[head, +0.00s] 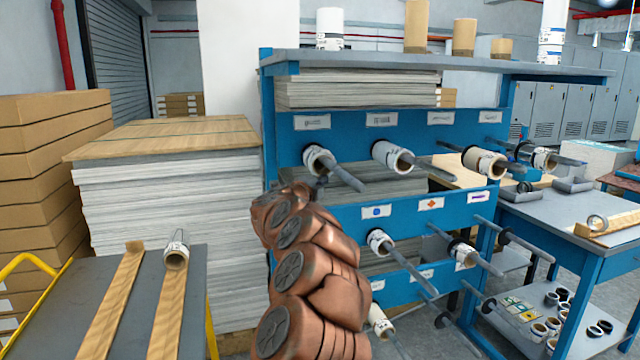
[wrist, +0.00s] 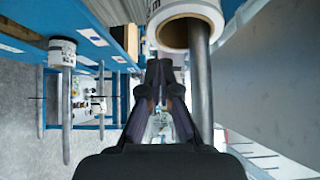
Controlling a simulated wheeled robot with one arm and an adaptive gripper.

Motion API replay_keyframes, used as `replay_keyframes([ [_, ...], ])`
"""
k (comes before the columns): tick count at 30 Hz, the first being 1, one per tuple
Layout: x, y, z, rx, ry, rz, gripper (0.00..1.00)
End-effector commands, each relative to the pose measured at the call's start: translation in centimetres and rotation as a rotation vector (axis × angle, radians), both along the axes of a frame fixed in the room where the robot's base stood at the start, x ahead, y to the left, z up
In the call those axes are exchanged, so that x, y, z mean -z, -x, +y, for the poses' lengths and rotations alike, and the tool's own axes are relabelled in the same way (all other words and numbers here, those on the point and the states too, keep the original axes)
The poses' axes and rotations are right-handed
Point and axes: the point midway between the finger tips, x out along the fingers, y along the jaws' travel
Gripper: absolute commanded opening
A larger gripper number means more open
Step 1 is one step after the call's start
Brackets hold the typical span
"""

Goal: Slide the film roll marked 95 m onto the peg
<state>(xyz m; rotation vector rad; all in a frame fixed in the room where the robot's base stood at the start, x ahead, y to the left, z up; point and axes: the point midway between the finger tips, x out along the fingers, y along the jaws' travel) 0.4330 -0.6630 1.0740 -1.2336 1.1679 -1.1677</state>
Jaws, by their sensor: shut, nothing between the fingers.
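A white film roll (head: 318,159) with a brown core is around the upper left peg (head: 346,177), close to the blue rack. In the wrist view this roll (wrist: 187,22) shows at the top, with its peg (wrist: 200,95) running out of its bore. My gripper (head: 321,186) is shut and empty, just below the roll and beside the peg; its closed fingertips (wrist: 159,68) also show in the wrist view. I cannot tell whether the fingertips touch the roll. No 95 m mark is readable on any roll.
Other rolls (head: 392,156) sit on neighbouring rack pegs. Paper stacks (head: 165,200) stand left of the rack. A blue workbench (head: 560,218) stands at right. Several rolls stand on the rack's top shelf (head: 390,62).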

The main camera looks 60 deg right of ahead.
Motion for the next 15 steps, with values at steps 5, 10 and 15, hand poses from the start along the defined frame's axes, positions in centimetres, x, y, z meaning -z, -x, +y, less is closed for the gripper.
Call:
replay_keyframes([
  [5,-0.1,0.2,2.1,-0.002,0.001,-0.004,0.0],
  [10,-0.2,0.4,4.3,-0.001,0.002,-0.004,0.0],
  [15,-0.1,0.6,6.6,0.0,0.001,-0.002,0.0],
])
